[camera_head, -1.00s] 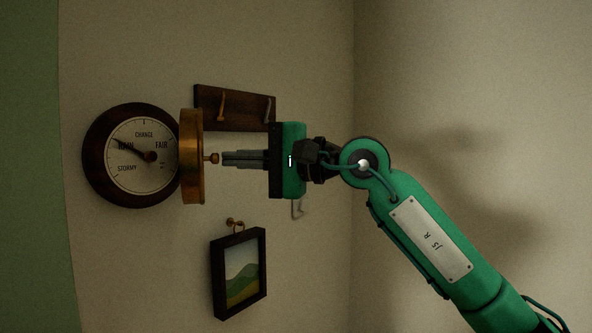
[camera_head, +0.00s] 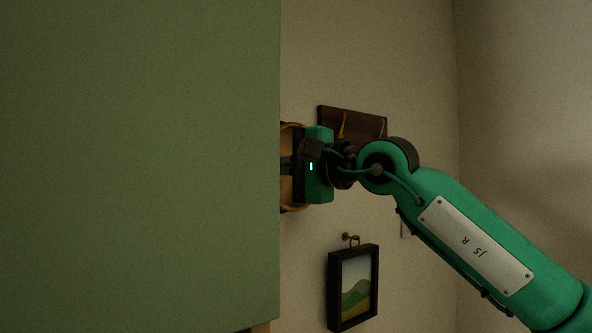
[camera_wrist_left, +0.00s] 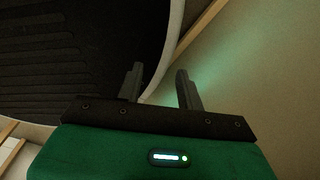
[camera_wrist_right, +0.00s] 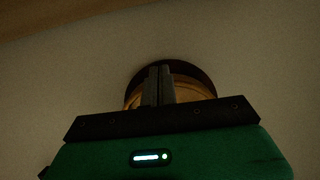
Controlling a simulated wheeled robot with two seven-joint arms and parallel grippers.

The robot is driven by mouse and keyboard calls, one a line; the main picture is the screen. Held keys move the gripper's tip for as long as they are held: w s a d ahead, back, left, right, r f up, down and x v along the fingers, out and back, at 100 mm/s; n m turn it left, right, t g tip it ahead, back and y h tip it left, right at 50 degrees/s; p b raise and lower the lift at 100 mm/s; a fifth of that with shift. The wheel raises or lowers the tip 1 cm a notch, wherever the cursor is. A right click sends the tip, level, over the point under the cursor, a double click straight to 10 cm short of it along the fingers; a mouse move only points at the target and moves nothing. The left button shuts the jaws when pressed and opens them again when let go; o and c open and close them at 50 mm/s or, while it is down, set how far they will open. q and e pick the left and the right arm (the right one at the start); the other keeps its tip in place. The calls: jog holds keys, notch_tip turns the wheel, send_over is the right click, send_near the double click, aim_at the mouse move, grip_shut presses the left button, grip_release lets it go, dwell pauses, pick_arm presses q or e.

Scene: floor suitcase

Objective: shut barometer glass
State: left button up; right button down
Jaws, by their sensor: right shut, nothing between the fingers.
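The barometer is mostly hidden behind a green panel in the head view. Part of its brass-rimmed glass (camera_head: 291,208) shows at the panel's edge, behind my right gripper (camera_head: 284,166). In the right wrist view, the barometer's dark round case (camera_wrist_right: 197,72) is on the wall with the brass rim (camera_wrist_right: 192,91) in front of it. The right gripper's fingers (camera_wrist_right: 159,70) are together and overlap the rim; whether they touch it, or how far the glass stands open, I cannot tell. My left gripper (camera_wrist_left: 157,72) is open and empty, seen only in its wrist view.
The green panel (camera_head: 140,165) fills the left of the head view. A wooden hook rack (camera_head: 352,119) and a framed landscape picture (camera_head: 353,287) hang on the wall. A dark ribbed surface with a pale rim (camera_wrist_left: 174,40) lies close by the left fingers.

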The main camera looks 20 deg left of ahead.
pick_arm(q)
jog(key=shift+a, duration=0.3)
pick_arm(e)
jog(key=shift+x, duration=1.1)
jog(key=shift+s+a, duration=0.1)
